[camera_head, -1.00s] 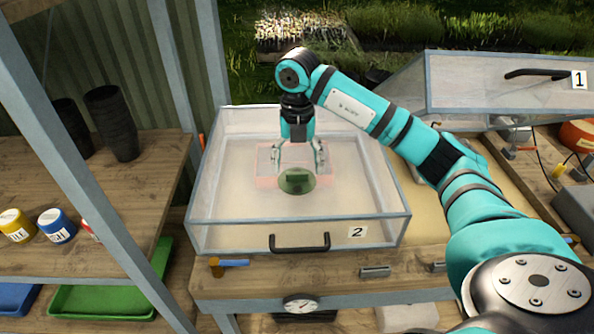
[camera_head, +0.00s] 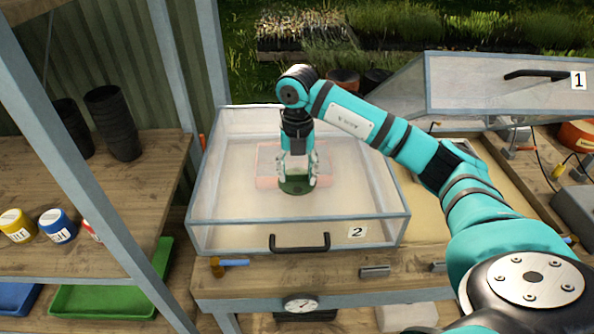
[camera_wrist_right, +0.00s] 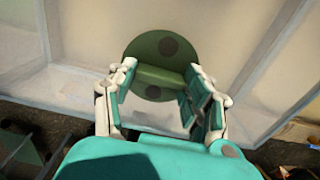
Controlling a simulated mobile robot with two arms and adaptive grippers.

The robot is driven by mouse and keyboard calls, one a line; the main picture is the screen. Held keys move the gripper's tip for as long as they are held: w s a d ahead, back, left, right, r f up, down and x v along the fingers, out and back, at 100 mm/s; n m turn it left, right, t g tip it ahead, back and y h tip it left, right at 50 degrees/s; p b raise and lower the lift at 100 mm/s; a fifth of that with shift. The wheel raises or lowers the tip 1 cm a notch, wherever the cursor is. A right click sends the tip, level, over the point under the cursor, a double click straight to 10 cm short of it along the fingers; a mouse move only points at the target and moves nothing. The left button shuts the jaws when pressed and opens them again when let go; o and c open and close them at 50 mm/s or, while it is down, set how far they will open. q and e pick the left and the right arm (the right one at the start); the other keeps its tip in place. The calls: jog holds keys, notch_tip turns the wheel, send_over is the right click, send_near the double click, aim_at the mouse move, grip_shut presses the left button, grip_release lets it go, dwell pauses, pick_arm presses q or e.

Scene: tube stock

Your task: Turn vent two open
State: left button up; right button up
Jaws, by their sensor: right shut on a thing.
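The vent is a round dark green disc (camera_head: 297,188) with a raised bar grip, on top of the clear lid (camera_head: 235,150) of the propagator labelled 2. The disc with its bar also shows in the right wrist view (camera_wrist_right: 160,52), with dark round spots on it. My right gripper (camera_head: 297,180) points down over the vent, its fingers shut on the bar. In the right wrist view the fingers (camera_wrist_right: 165,90) stand on either side of the bar. My left gripper is in neither view.
A second propagator with its lid (camera_head: 480,85) tilted up, labelled 1, stands at the right. A black handle (camera_head: 300,243) is on the front of box 2. A shelf at left holds black pots (camera_head: 112,123) and small tins (camera_head: 57,226). A blue-handled tool (camera_head: 232,263) lies in front.

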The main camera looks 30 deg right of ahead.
jog(key=shift+n, duration=0.3)
jog(key=n+b, duration=0.1)
jog(key=n, duration=0.2)
jog(key=shift+n+b, duration=0.3)
jog(key=shift+b, duration=0.05)
jog(key=n+b, duration=0.1)
jog(key=n, duration=0.3)
jog(key=shift+n, duration=0.3)
jog(key=n+b, duration=0.1)
jog(key=n, duration=0.3)
jog(key=shift+b, duration=0.4)
jog(key=n+b, duration=0.1)
jog(key=n, duration=0.4)
jog(key=shift+r, duration=0.1)
jog(key=o, duration=1.2)
